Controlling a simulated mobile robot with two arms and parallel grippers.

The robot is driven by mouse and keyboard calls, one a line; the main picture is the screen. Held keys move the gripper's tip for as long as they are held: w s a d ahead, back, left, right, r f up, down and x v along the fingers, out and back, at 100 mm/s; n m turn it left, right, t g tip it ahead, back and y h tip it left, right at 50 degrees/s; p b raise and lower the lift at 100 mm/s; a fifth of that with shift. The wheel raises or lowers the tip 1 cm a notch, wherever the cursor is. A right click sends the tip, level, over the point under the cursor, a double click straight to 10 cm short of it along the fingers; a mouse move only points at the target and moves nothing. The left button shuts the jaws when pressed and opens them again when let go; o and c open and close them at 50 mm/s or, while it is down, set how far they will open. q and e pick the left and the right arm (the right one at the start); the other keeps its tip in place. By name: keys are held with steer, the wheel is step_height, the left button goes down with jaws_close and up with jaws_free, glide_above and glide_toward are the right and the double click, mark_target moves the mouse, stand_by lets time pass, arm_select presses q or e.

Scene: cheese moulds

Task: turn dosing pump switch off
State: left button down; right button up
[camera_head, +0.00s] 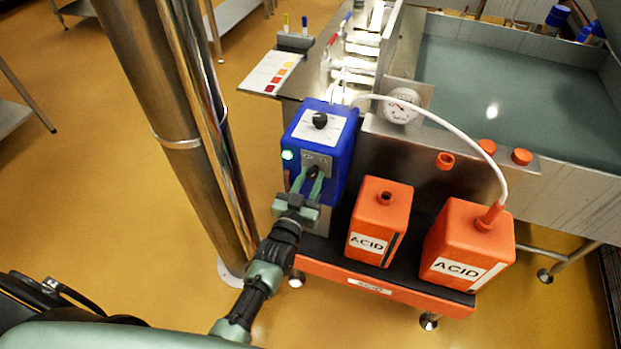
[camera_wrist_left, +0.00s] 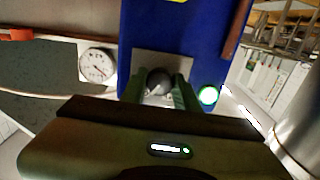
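The dosing pump (camera_head: 338,150) is a blue box with a lit green lamp (camera_head: 288,155) on its front. Its switch is a dark knob (camera_head: 312,171) on a grey plate low on the front. My left gripper (camera_head: 309,180) is at this plate, with its green fingers on either side of the knob. In the left wrist view the knob (camera_wrist_left: 159,82) sits between the two fingertips (camera_wrist_left: 159,90), and the lamp (camera_wrist_left: 208,95) glows green. The fingers look apart; whether they touch the knob is hard to tell. A black dial (camera_head: 320,120) is on the pump's sloped top. My right gripper is out of view.
Two orange acid canisters (camera_head: 379,222) (camera_head: 467,246) stand on an orange-edged stand (camera_head: 370,284) right of the pump. A white hose (camera_head: 465,137) runs to the right canister. A gauge (camera_head: 402,106) and a steel vat (camera_head: 570,165) are behind. A steel column (camera_head: 178,130) stands at left.

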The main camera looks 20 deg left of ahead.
arm_select(q)
steer(key=shift+n, duration=0.4)
steer(key=n, duration=0.4)
steer(key=shift+n, duration=0.4)
steer(key=n, duration=0.6)
steer(key=shift+n, duration=0.3)
steer(key=c, duration=1.1)
jaws_free()
steer(key=shift+o, duration=0.2)
